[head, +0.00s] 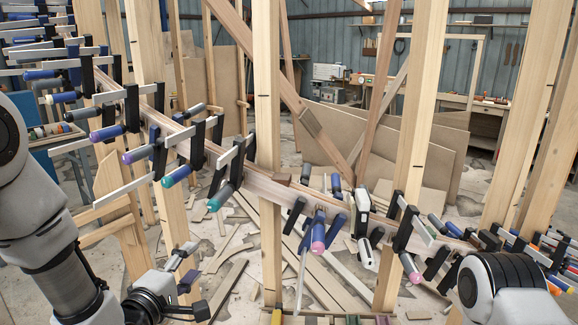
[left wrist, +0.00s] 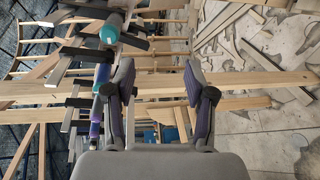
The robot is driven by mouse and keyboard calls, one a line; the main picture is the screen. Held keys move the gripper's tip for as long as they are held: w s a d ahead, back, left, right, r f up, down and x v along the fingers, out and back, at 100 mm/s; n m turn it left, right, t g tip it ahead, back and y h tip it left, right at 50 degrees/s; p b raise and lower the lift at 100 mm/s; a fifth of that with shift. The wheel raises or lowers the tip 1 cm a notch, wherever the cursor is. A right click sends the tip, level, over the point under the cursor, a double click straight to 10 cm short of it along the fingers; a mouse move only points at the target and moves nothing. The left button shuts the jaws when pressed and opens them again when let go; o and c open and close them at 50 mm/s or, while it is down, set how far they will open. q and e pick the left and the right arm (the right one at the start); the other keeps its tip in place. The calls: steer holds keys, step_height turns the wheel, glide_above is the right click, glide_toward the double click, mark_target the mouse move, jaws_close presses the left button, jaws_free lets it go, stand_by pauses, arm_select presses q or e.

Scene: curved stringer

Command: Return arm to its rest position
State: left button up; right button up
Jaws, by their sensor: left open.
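The curved stringer (head: 262,188) is a long laminated wood strip running diagonally from upper left to lower right in the head view, held by many bar clamps. My left gripper (head: 194,281) is at the lower left, below and in front of the stringer and apart from it. In the left wrist view my left gripper (left wrist: 157,82) has its two fingers spread wide with nothing held between them; a wooden post (left wrist: 240,84) passes behind them. My right arm shows at the lower right of the head view, but its gripper is out of frame.
Clamps with coloured handles (head: 173,177) stick out toward me above my left gripper. Upright wooden posts (head: 267,110) stand along the stringer. Wood offcuts (head: 228,290) litter the floor. Clamps also stand close beside the left finger in the wrist view (left wrist: 98,85). A workbench (head: 440,98) is far behind.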

arm_select(q)
steer(key=s+f+m+g, duration=0.1)
steer(key=s+f+g, duration=0.25)
steer(key=f, duration=0.65)
steer(key=s+f+m+g+y, duration=0.1)
steer(key=s+f+g, duration=0.1)
steer(key=s+f, duration=0.5)
steer(key=s+f+m+g, duration=0.1)
steer(key=s+f+g, duration=0.15)
steer(key=f, duration=0.95)
steer(key=s+a+f+m+g+y, duration=0.1)
steer(key=s+f+m+g, duration=0.3)
steer(key=s+m, duration=0.2)
steer(key=s+f+m+g, duration=0.4)
steer(key=s+m, duration=0.2)
steer(key=s, duration=0.5)
steer(key=shift+a+f+m+y, duration=0.25)
steer(key=shift+a+m+y, duration=0.1)
steer(key=shift+m+y, duration=0.05)
steer(key=shift+w, duration=0.1)
